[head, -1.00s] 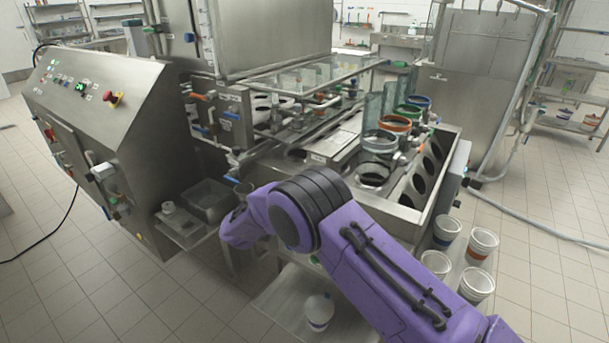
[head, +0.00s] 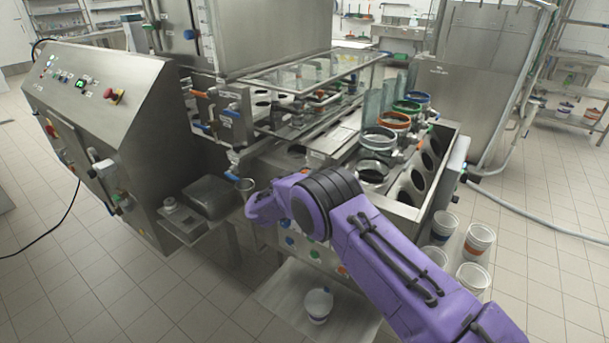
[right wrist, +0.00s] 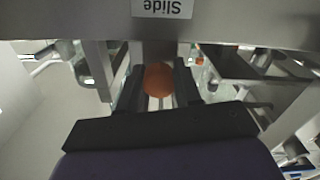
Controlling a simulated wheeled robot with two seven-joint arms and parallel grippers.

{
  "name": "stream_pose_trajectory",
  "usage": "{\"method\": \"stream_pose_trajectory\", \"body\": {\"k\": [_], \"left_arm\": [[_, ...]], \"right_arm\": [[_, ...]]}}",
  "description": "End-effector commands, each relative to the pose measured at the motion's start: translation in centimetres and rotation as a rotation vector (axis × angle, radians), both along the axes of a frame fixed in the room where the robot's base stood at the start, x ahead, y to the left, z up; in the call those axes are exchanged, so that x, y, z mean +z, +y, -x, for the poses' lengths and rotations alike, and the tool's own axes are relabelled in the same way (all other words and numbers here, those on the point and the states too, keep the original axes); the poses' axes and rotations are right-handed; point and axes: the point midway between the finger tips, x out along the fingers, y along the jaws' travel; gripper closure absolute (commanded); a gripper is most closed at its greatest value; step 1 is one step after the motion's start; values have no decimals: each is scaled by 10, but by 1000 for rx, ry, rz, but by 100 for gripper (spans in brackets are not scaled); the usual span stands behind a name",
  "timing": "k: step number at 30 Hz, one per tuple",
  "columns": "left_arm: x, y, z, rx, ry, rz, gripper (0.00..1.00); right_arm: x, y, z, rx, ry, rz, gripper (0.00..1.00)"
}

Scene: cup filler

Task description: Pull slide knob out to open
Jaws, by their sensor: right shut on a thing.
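The slide knob (right wrist: 158,80) is a rounded orange knob in the right wrist view. It sits under a metal edge with a label reading "Slide" (right wrist: 163,7), upside down in that view. My right gripper (right wrist: 157,72) has its two dark fingers closed on either side of the knob. In the head view my purple right arm reaches to the front of the steel filling machine (head: 330,145); its fingers and the knob are hidden there. My left gripper is not in view.
A sloped control cabinet (head: 95,90) stands at the left, with a steel tray (head: 210,197) beside it. A white container (head: 318,304) stands on a low plate below my arm. Open floor lies in front.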

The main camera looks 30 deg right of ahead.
Motion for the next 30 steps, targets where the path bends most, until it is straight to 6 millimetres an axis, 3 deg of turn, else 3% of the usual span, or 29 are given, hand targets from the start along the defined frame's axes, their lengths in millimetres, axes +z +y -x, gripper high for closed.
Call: {"method": "stream_pose_trajectory", "body": {"k": [10, 21, 22, 24, 30], "left_arm": [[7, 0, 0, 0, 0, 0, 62], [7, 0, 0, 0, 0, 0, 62], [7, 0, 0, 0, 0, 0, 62], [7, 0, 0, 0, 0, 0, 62], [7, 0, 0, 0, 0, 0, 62]], "right_arm": [[0, 52, 21, 3, 2, -1, 100], [-1, 62, 24, 2, 3, -2, 100], [-2, 62, 24, 2, 3, -3, 64], [-2, 62, 24, 3, 3, -3, 41], [-1, 60, 25, 1, 1, -1, 41]]}}
